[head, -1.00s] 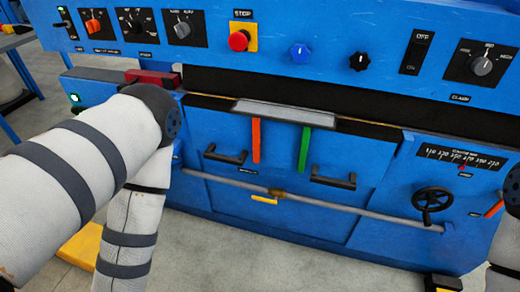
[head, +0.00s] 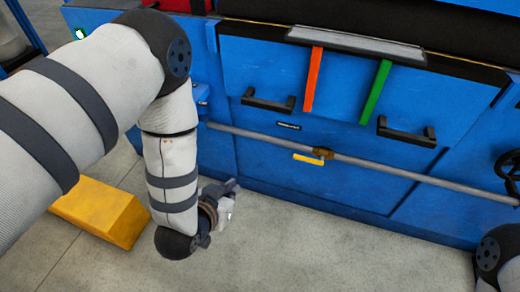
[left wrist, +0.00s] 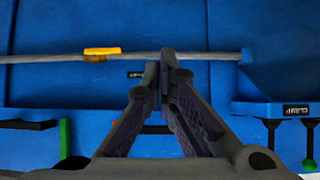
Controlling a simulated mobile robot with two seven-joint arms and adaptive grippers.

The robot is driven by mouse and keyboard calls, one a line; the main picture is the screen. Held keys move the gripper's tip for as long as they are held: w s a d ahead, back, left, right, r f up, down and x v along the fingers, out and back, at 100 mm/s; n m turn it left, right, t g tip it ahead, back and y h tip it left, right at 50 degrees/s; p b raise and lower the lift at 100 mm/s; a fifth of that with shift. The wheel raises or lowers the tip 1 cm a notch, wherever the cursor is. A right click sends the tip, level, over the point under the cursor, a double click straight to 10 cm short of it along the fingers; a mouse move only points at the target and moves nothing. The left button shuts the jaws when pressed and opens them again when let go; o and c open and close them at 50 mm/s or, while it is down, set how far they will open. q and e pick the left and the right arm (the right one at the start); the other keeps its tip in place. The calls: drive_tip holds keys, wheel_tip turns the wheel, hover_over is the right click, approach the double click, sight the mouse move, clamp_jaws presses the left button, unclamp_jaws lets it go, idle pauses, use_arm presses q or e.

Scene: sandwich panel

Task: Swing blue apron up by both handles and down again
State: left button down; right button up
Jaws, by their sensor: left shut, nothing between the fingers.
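The blue apron (head: 265,62) is a front panel hanging closed on the blue machine, with a black left handle (head: 268,102) and a black right handle (head: 406,132). A handle (left wrist: 28,124) also shows at the left of the left wrist view, which looks upside down. My left gripper (head: 228,198) is below and left of the left handle, apart from it, in front of the machine's lower face. In the left wrist view its fingertips (left wrist: 166,56) are together and empty. Only part of my right arm shows at bottom right; its gripper is out of view.
A grey rod (head: 400,171) with a yellow lever (head: 308,160) runs across below the apron. Orange (head: 313,78) and green (head: 375,92) strips mark the apron. A black handwheel (head: 508,172) is at right. A yellow block (head: 103,210) sits on the floor at left.

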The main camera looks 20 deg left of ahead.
use_arm(q)
drive_tip(key=w+r+t+b, duration=0.3)
drive_tip(key=w+r+b, duration=0.1)
drive_tip(key=w, duration=0.6)
drive_tip(key=w+r+t+b, duration=0.3)
drive_tip(key=w+b, duration=0.3)
drive_tip(key=w, duration=0.4)
drive_tip(key=shift+w+d+r, duration=0.15)
drive_tip(key=shift+d+r, duration=0.2)
drive_tip(key=shift+d, duration=0.05)
use_arm(e)
drive_tip(key=s+f+g, duration=0.1)
drive_tip(key=s+f, duration=0.3)
drive_tip(key=f, duration=0.6)
drive_tip(key=shift+s+a, duration=0.15)
drive_tip(key=shift+s, duration=0.05)
use_arm(q)
drive_tip(key=s+p, duration=0.6)
drive_tip(key=s, duration=0.1)
drive_tip(key=shift+s+d, duration=0.2)
drive_tip(key=shift+s, duration=0.15)
use_arm(e)
drive_tip(key=v, duration=0.5)
drive_tip(key=shift+s+r, duration=0.2)
drive_tip(key=shift+r, duration=0.4)
